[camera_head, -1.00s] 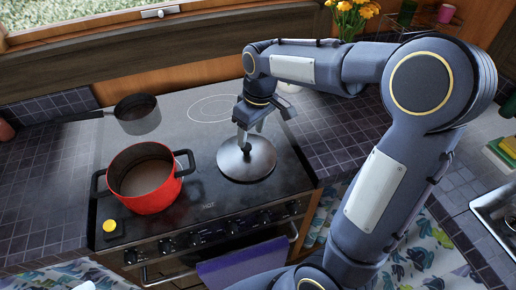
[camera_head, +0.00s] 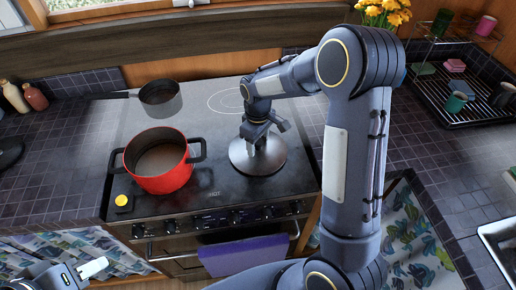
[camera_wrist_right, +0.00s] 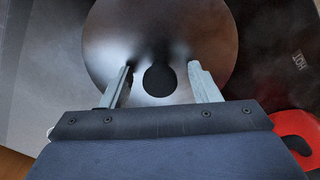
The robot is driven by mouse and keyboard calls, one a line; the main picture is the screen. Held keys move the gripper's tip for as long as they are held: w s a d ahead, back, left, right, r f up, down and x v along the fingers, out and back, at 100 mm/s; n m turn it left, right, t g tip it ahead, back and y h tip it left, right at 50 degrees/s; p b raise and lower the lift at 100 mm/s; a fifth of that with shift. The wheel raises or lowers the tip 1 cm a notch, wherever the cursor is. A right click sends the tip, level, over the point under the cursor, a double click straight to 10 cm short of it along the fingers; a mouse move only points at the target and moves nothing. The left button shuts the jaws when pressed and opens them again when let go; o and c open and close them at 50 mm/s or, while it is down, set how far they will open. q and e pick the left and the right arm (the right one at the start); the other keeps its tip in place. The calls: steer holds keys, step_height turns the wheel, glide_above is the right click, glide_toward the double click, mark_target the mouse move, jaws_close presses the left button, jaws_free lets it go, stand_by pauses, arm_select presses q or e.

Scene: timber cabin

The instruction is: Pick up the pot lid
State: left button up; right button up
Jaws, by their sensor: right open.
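The pot lid (camera_head: 276,161) is a round, shiny metal disc lying on the stove's front right area. In the right wrist view the lid (camera_wrist_right: 160,32) shows a dark round knob (camera_wrist_right: 160,80) at its middle. My right gripper (camera_head: 261,146) is over the lid with its fingers pointing down. In the right wrist view the right gripper (camera_wrist_right: 162,82) is open, one finger on each side of the knob, with gaps on both sides. My left gripper (camera_head: 78,274) is partly in view at the bottom left, away from the lid; its finger opening is unclear.
A red pot (camera_head: 165,178) without a cover stands left of the lid on the stove. A grey saucepan (camera_head: 160,99) is behind it. A purple towel (camera_head: 243,257) hangs on the oven front. A dish rack (camera_head: 460,105) stands at the right. The stove's middle is clear.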

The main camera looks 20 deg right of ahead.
steer(key=c, duration=1.2)
